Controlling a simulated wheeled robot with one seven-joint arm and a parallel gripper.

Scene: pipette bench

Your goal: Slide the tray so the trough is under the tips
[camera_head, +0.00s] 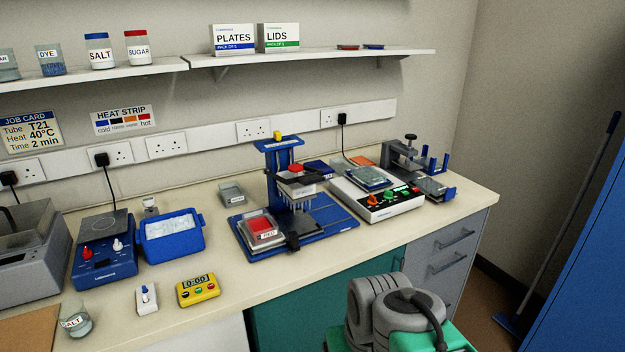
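The blue pipette stand (280,146) has a yellow knob on top and a white head with a red top. A row of pale tips (294,198) points down from the head. Under it is a flat blue base with rails (335,217). The trough (262,228), with red contents and a small label, sits at the left of this base, to the left and front of the tips, not beneath them. The tray carrying it is hard to tell from the base; a black block (293,241) sits beside it at the front. My gripper is not in view; only grey and green parts of my arm show at the bottom.
A blue tub (170,238), a grey dish (232,194) and a yellow timer (198,290) are left of the stand. Bare bench (240,277) lies in front of the base.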

